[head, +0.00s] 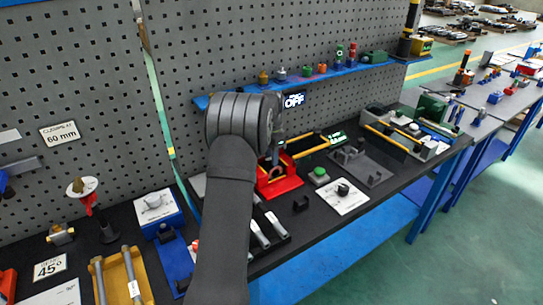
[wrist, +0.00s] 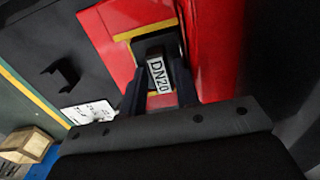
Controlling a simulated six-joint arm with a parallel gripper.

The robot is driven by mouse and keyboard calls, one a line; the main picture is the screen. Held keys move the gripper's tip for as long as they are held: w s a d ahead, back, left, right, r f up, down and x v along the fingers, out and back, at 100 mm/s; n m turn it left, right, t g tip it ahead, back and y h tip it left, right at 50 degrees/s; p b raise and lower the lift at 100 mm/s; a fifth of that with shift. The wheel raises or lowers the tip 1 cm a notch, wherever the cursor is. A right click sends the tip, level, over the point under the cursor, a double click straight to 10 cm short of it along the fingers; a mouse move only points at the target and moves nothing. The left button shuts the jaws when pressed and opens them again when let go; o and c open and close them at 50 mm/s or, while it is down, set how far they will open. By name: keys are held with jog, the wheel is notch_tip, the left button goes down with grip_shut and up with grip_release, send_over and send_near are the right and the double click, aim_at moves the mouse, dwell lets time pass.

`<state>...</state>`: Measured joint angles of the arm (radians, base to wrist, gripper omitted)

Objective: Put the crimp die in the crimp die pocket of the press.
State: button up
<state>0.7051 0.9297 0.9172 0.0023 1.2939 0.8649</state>
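The red press (head: 279,182) stands on the dark bench, partly behind my arm in the head view. It fills the upper middle of the wrist view (wrist: 215,40), with yellow lines on it. A dark crimp die (wrist: 154,46) with a white "DN20" label sits between my gripper's fingers (wrist: 160,92), which close on its two sides. The die is right at the red press face, over or in the yellow-edged spot. I cannot tell whether it is seated, as the pocket's inside is hidden. In the head view my gripper (head: 275,150) points down at the press.
A black U-shaped piece (wrist: 62,72) lies left of the press in the wrist view. A white card (wrist: 88,112) is near it. A green button box (head: 319,175) and a grey plate (head: 362,167) stand right of the press. A pegboard (head: 190,60) rises behind.

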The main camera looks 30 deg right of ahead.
notch_tip(320, 180, up, 12)
jog(key=shift+r, duration=0.2)
dwell(0.4)
jog(key=shift+f, duration=0.1)
notch_tip(320, 180, down, 12)
jog(key=shift+r, duration=1.9)
jog(key=shift+f, duration=0.1)
